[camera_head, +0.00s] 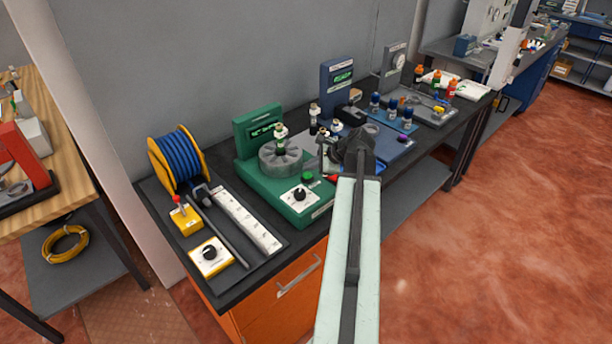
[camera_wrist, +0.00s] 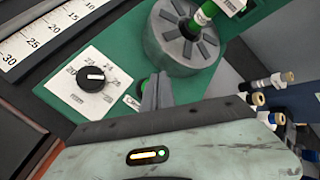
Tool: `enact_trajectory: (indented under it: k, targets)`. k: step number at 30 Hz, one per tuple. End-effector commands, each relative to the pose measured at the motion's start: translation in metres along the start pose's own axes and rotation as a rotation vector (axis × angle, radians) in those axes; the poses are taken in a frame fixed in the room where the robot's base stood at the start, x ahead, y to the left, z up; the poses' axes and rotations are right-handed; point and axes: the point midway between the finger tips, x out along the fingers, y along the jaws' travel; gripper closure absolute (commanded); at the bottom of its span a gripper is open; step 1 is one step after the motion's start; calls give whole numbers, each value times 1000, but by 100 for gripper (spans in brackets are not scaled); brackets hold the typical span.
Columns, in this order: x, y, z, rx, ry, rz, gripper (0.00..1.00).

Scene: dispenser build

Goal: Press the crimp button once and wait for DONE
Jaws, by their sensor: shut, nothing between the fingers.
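The green crimp machine (camera_head: 255,182) stands on the dark bench, with a round grey turntable (camera_head: 279,158) and an upright display panel (camera_head: 262,130) whose text is too small to read. A green button (camera_head: 308,177) sits on its deck beside a white dial plate with a black knob (camera_head: 299,194). My gripper (camera_wrist: 158,88) is shut and empty, its fingertips pointing down at the deck by the button. In the wrist view the green button (camera_wrist: 141,88) is partly hidden by the fingers. I cannot tell whether they touch it.
A blue hose reel (camera_head: 176,158), a white ruler strip (camera_head: 248,220) and a yellow dial box (camera_head: 211,256) are left of the machine. A vial with a green band (camera_wrist: 208,12) stands on the turntable. Blue stations with bottles (camera_head: 390,110) crowd the bench to the right.

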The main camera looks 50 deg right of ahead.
Motion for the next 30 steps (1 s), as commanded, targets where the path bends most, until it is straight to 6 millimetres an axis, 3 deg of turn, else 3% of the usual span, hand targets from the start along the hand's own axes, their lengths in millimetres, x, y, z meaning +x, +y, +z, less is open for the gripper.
enact_trajectory:
  k: [30]
  targets:
    - [6,5,-5,0,0,0,100]
